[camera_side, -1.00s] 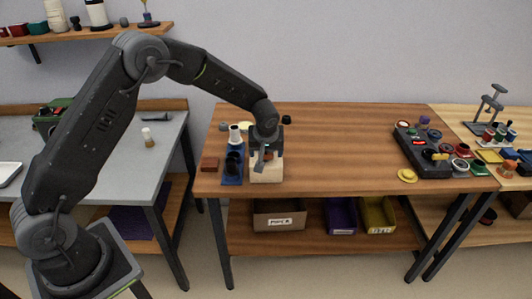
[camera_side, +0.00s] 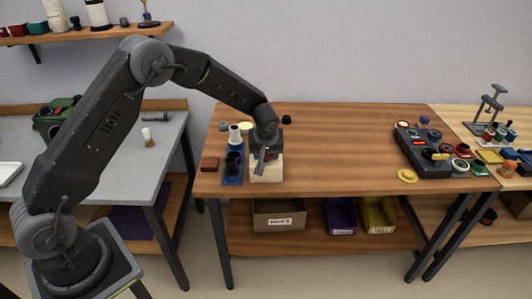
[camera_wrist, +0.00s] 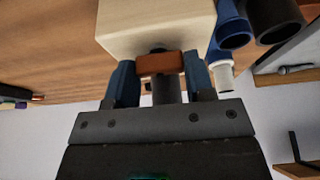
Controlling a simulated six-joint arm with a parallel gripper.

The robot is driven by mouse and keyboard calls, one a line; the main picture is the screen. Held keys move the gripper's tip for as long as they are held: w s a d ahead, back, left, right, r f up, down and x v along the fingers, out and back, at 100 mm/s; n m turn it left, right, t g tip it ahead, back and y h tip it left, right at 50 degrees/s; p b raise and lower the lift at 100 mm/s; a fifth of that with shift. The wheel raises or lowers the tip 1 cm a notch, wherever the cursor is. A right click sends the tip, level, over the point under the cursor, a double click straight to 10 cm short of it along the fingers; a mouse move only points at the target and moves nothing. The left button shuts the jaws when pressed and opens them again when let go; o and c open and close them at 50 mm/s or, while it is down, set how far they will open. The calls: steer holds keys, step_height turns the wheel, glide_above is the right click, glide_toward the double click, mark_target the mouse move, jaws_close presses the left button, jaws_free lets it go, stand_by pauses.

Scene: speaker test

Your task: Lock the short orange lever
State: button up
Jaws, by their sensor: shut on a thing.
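The short orange lever (camera_wrist: 160,63) shows in the wrist view at the front of a cream block (camera_wrist: 150,28), close to a dark round pivot. My gripper (camera_wrist: 160,80) has one blue-grey finger on each side of the lever and is shut on it. In the side view, my gripper (camera_side: 262,155) is at the cream block (camera_side: 266,172) near the table's left end. The lever is too small and hidden to make out there.
A blue rack (camera_side: 232,180) with dark and white cylinders stands just left of the block. A dark control box (camera_side: 422,165) with colored parts is at the right. The table's middle is clear.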

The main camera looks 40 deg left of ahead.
steer(key=shift+m+t+h, duration=0.4)
steer(key=shift+m+h, duration=0.1)
steer(key=shift+m, duration=1)
steer(key=o, duration=0.9)
steer(key=v, duration=1.3)
steer(key=shift+s+d+r, duration=0.1)
steer(key=shift+r, duration=0.25)
